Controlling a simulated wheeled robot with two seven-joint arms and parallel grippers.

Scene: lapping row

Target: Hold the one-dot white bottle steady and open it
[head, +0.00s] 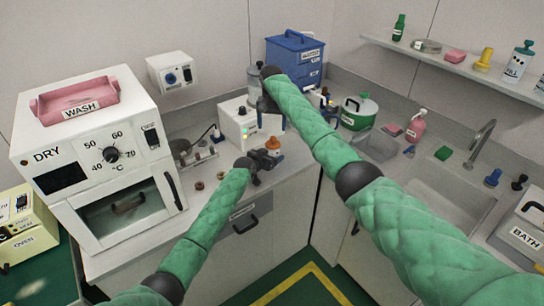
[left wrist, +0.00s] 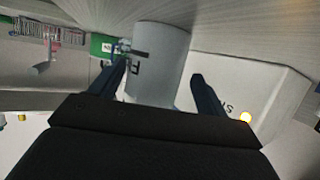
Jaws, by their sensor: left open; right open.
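A small bottle with an orange top (head: 273,143) stands on the counter in front of the white machine. Its lower part is mostly hidden behind my left gripper (head: 266,160). In the left wrist view a white cylinder (left wrist: 158,62) with a dark label lies between and beyond the two open fingers of my left gripper (left wrist: 162,82); I cannot tell whether they touch it. No dot is readable on it. My right gripper (head: 267,103) is open, above and left of the orange top, in front of the white machine, and apart from the bottle.
The white machine (head: 236,128) stands close behind both grippers. A blue container (head: 295,55) and a green canister (head: 359,112) stand behind and right. The dryer (head: 95,150) fills the left side. Small items lie on the counter (head: 205,175) between dryer and machine. A sink is at right.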

